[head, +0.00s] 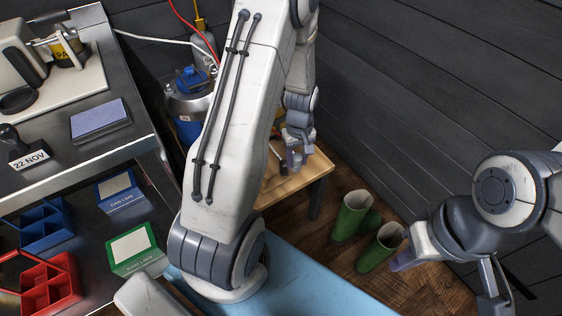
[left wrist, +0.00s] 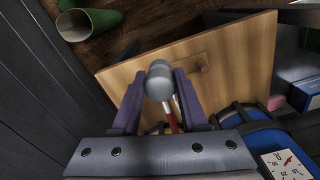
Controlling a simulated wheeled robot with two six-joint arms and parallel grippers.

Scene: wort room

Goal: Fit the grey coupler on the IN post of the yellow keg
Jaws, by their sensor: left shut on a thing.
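My left gripper (head: 294,160) is over a small wooden table in the head view. In the left wrist view, its purple fingers (left wrist: 160,92) are shut on the grey coupler (left wrist: 159,76), which has a red hose (left wrist: 171,122) behind it. A keg with a blue top (head: 190,80) stands left of my left arm in the head view. A blue rounded body (left wrist: 262,138) with a dial also shows in the left wrist view. I cannot make out a yellow keg or its IN post. My right gripper (head: 403,261) is at the right, only partly visible, and its opening is unclear.
A metal bench (head: 100,150) on the left holds a blue pad and a date stamp. Green, blue and red boxes sit lower left.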

